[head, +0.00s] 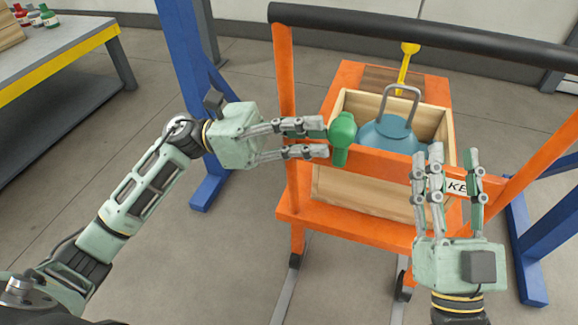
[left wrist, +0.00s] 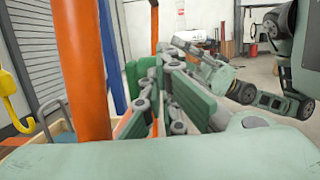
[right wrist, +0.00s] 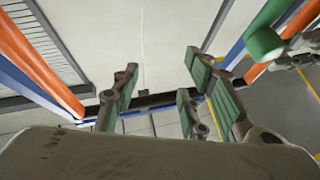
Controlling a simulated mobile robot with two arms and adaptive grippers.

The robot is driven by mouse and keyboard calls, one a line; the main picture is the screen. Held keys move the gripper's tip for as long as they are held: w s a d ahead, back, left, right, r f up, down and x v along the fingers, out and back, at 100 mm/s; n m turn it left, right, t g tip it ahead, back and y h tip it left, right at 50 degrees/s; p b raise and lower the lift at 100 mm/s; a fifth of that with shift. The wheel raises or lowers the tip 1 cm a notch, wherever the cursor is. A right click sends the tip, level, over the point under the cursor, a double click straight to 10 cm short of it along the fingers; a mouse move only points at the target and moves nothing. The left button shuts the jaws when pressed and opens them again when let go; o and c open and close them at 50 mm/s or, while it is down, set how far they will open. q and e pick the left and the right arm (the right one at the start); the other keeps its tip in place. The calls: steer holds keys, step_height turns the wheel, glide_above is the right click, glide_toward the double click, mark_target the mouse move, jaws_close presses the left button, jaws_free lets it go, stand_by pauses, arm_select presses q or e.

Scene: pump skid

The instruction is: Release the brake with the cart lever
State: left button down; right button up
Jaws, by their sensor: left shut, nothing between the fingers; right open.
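A green lever with a rounded knob (head: 342,130) stands at the front left of the orange cart (head: 350,225). It also shows at the upper right of the right wrist view (right wrist: 264,45). My left gripper (head: 322,142) is shut and empty, with its fingertips just left of the lever; I cannot tell whether they touch it. Its fingers fill the middle of the left wrist view (left wrist: 165,95). My right gripper (head: 452,165) is open and empty, pointing up in front of the cart's right side.
A wooden crate (head: 448,135) on the cart holds a blue, grey-handled object (head: 385,137). A black bar (head: 430,32) crosses above.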

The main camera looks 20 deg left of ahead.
steer(key=shift+w+d+f+h, duration=0.2)
steer(key=shift+d+h, duration=0.1)
steer(key=shift+d, duration=0.2)
steer(key=shift+s+a, duration=0.1)
